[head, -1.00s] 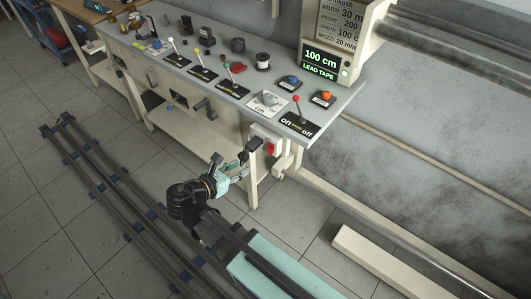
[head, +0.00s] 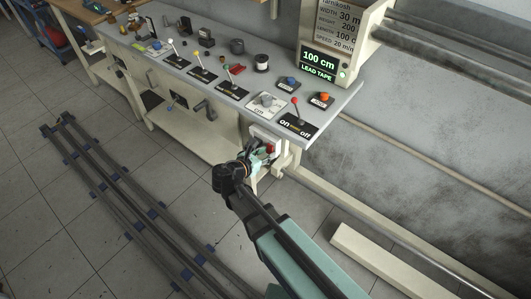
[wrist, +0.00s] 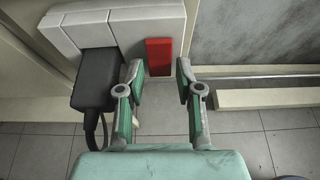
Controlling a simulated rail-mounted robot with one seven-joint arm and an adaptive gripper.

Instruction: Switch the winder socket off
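The winder socket is a white box (wrist: 110,14) at the front of the bench leg, with a black plug (wrist: 98,80) in its left part and a red switch (wrist: 158,57) on its right. In the head view the red switch (head: 270,148) shows just past my gripper (head: 262,155). In the wrist view my gripper (wrist: 158,75) is open and empty, its two green-padded fingers apart. The red switch lies between the fingertips in the picture, slightly beyond them. I cannot tell whether a finger touches it.
The bench top (head: 225,87) above carries several levers, and its red-knobbed on/off lever (head: 296,108) stands near the right end. A black cable (wrist: 103,130) hangs from the plug. A pale beam (head: 378,262) lies on the floor at right.

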